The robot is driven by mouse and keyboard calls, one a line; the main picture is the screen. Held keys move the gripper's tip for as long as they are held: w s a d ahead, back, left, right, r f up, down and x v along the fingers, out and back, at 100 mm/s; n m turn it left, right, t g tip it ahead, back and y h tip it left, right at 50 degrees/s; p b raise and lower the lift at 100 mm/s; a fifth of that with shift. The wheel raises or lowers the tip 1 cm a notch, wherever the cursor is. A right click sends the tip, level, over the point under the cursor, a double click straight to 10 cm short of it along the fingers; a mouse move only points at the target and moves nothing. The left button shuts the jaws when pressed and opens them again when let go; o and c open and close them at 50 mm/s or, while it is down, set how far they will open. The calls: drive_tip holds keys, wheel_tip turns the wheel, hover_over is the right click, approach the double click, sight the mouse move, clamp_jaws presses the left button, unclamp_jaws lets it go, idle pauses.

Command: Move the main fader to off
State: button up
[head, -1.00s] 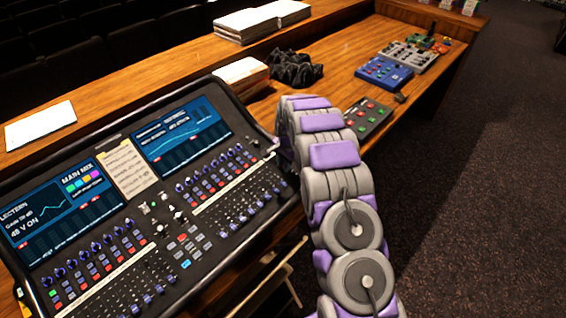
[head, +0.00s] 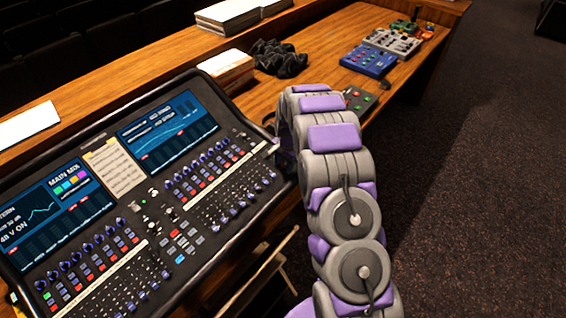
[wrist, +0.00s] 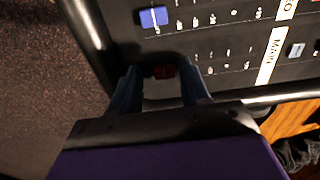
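The mixing desk (head: 140,205) is a black console with two screens, one reading "MAIN MIX", and rows of faders and knobs. In the head view my arm reaches its right edge and hides most of the gripper. In the wrist view my gripper (wrist: 160,82) has two dark fingers spread apart at the desk's edge. A small dark red cap (wrist: 163,71), perhaps the main fader, lies between the fingertips, with narrow gaps seeming to show on both sides. A white strip lettered "MAIN" (wrist: 275,52) is to the right. A blue cap (wrist: 154,17) is beyond the fingers.
Papers (head: 226,68), a crumpled black cloth (head: 278,58), a blue box (head: 368,60) and a small dark panel with buttons (head: 358,100) lie on the wooden desk behind. Dark carpet (head: 460,200) is open at the right.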

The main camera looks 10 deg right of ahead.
drive_tip(key=shift+o, duration=0.3)
drive_tip(key=shift+w+r, duration=0.1)
drive_tip(key=shift+r, duration=0.4)
wheel_tip(320, 180, up, 16)
drive_tip(key=s+d+p, duration=0.1)
drive_tip(key=shift+s, duration=0.2)
drive_tip(key=shift+r, duration=0.1)
drive_tip(key=s+a+r+n+b, duration=0.1)
drive_tip(key=s+r+n, duration=0.15)
drive_tip(key=s, duration=0.35)
drive_tip(key=s+a+r+n, duration=0.1)
drive_tip(key=s+a+r, duration=0.1)
drive_tip(key=s+r, duration=0.3)
drive_tip(key=s+a+n+g+b, duration=0.1)
drive_tip(key=s+n, duration=0.6)
drive_tip(key=s, duration=2.8)
drive_tip(key=shift+s+a+g+h+b, duration=0.25)
drive_tip(key=shift+g+h+b, duration=0.15)
drive_tip(key=shift+g+b, duration=0.55)
